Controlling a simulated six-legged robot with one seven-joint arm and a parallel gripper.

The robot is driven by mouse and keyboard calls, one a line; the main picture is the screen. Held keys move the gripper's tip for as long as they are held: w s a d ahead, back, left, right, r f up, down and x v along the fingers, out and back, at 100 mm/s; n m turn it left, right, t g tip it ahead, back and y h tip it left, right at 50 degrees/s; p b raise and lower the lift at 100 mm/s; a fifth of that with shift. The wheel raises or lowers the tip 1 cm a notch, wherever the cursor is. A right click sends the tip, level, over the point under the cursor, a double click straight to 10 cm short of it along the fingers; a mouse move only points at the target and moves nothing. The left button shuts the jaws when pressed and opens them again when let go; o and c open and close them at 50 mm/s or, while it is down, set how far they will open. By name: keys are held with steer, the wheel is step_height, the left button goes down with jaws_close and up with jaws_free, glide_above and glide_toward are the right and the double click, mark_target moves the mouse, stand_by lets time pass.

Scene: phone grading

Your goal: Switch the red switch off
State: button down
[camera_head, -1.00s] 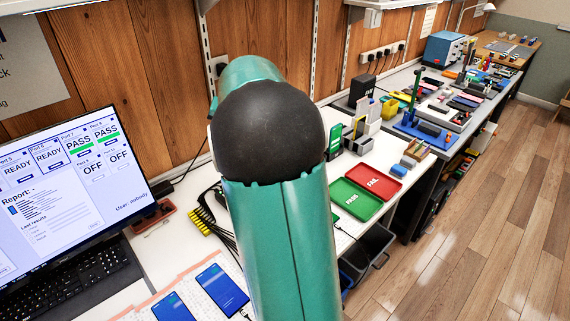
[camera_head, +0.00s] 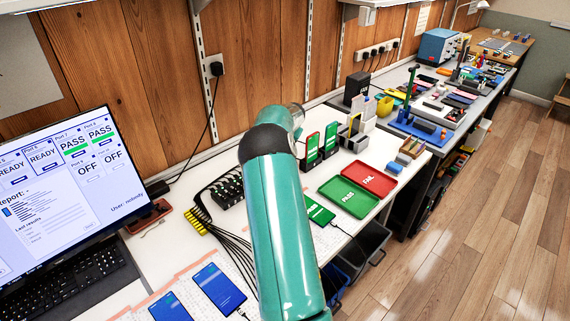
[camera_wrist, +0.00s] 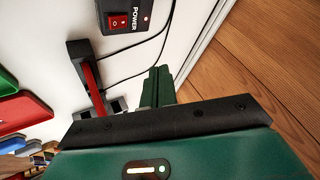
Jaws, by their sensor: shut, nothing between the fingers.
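The red switch (camera_wrist: 119,22) is a small rocker in a black box marked POWER (camera_wrist: 138,12) at the top of the wrist view. A small red light shows on the box near the switch. My gripper (camera_wrist: 157,75) is shut and empty, with its green fingers pointing up the picture below and right of the switch. The fingers look apart from the switch, across bare white surface and a black cable. In the head view my arm hides the gripper, and I cannot make out the switch there.
A black and red stand (camera_wrist: 88,75) is left of my fingers. The wooden wall (camera_wrist: 245,65) is close on the right. In the head view, the green PASS tray (camera_head: 348,196) and red FAIL tray (camera_head: 369,179) lie right of my arm; a monitor (camera_head: 62,185) stands left.

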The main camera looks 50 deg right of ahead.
stand_by(0.3)
steer(key=shift+s+a+f, duration=0.1)
steer(key=shift+s+f, duration=0.1)
steer(key=shift+f, duration=1.25)
steer(key=shift+s+d+f, duration=0.1)
steer(key=shift+s+f, duration=0.1)
steer(key=shift+f, duration=1.25)
steer(key=shift+s+a+f, duration=0.1)
steer(key=shift+s+f, duration=0.1)
steer(key=shift+f, duration=1.25)
steer(key=shift+f, duration=0.1)
steer(key=shift+f, duration=0.35)
steer(key=shift+s+f, duration=0.1)
steer(key=shift+f, duration=0.2)
steer(key=shift+r, duration=0.8)
steer(key=shift+w+r, duration=0.25)
steer(key=shift+r, duration=1)
steer(key=shift+w+r, duration=0.2)
steer(key=shift+r, duration=1)
